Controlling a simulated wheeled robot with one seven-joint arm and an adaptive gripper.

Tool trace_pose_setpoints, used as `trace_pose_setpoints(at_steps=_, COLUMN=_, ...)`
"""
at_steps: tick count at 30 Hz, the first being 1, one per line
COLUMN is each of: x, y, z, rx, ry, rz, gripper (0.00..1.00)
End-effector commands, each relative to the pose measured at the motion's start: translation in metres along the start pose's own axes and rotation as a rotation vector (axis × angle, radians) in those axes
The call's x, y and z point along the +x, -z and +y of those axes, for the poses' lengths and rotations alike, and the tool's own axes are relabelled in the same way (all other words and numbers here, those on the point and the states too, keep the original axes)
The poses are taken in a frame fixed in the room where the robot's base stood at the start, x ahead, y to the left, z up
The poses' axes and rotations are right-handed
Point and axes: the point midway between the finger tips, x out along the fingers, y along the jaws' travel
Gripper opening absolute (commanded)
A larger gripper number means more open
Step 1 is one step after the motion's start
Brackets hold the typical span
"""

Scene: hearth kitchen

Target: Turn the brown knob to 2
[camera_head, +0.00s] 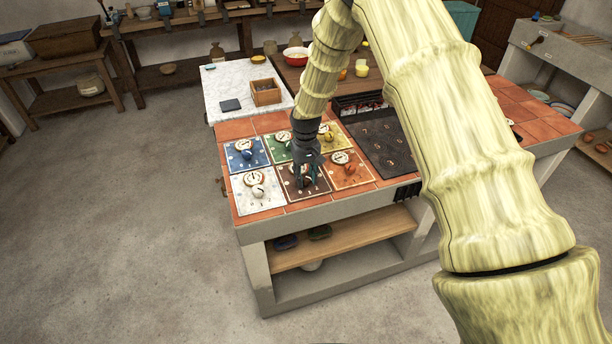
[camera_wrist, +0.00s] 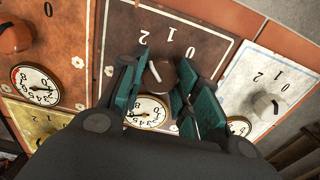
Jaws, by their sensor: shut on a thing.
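The brown knob (camera_wrist: 160,77) sits on a brown panel (camera_wrist: 120,42) marked 0, 1 and 2 in the wrist view. A white line shows on the knob; I cannot tell exactly which number it points to. A round gauge (camera_wrist: 147,111) on the same panel is partly behind my fingers. My gripper (camera_wrist: 161,86) has its teal-padded fingers on both sides of the knob and is shut on it. In the head view, my gripper (camera_head: 305,182) reaches down over the brown panel (camera_head: 319,190) and hides most of the knob.
An orange panel (camera_head: 351,180), a white panel (camera_head: 265,203), a blue panel (camera_head: 238,163) and others with knobs and gauges surround the brown one. A dark grated plate (camera_head: 385,150) lies to the right. A marble top (camera_head: 225,90) with a wooden box (camera_head: 265,93) is behind.

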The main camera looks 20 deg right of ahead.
Motion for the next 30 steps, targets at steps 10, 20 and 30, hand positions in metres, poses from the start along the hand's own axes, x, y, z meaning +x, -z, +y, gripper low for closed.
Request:
trace_pose_setpoints(at_steps=10, x=-0.002, y=0.002, z=0.0, rx=0.0, ry=-0.001, rz=0.004, gripper=0.54)
trace_pose_setpoints(at_steps=20, x=-0.007, y=0.001, z=0.0, rx=0.0, ry=0.0, rz=0.002, gripper=0.54)
trace_pose_setpoints(at_steps=30, x=-0.062, y=0.002, z=0.0, rx=0.0, ry=0.0, rz=0.006, gripper=0.54)
